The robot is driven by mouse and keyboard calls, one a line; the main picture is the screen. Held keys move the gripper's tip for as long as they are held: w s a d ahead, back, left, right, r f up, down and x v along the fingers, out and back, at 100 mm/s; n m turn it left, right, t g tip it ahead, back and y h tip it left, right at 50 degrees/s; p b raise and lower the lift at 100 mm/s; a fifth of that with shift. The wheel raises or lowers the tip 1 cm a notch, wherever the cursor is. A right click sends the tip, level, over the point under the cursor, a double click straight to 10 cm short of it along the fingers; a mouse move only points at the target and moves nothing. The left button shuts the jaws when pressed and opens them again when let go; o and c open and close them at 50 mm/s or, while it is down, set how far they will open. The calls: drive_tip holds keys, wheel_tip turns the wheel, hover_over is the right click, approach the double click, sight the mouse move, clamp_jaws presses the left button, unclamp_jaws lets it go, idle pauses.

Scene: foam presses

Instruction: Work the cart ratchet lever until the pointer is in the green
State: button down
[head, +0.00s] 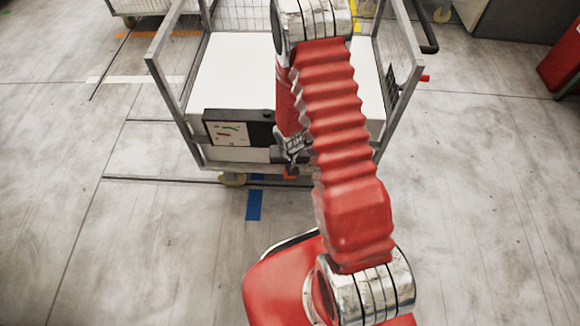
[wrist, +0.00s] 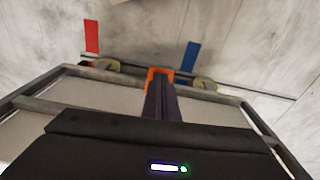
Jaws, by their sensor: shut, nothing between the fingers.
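The cart (head: 163,85) stands ahead with a large pale block in it. On its front left is a dark unit with a white gauge (head: 229,133) bearing small red and green marks; the pointer's place is too small to read. My gripper (head: 291,167) is low at the cart's front, right of the gauge, shut and empty. A bit of orange (head: 290,173) shows beside its tip.
Blue tape (head: 254,205) lies on the floor before the cart, and a red strip (wrist: 92,36) shows in the wrist view. Cart wheels (wrist: 203,84) sit under the front edge. The floor left and right is free. A red object (head: 562,60) stands at far right.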

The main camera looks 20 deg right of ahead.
drive_tip(key=shift+s+a+r, duration=0.2)
drive_tip(key=shift+s, duration=0.25)
drive_tip(key=shift+s+a+r, duration=0.15)
drive_tip(key=shift+s, duration=0.35)
drive_tip(key=shift+s+a+r, duration=0.2)
drive_tip(key=shift+s, duration=0.25)
drive_tip(key=shift+r, duration=0.3)
wheel_tip(320, 180, up, 7)
drive_tip(key=shift+s+a+f, duration=0.15)
drive_tip(key=shift+s, duration=0.15)
idle(0.6)
idle(0.9)
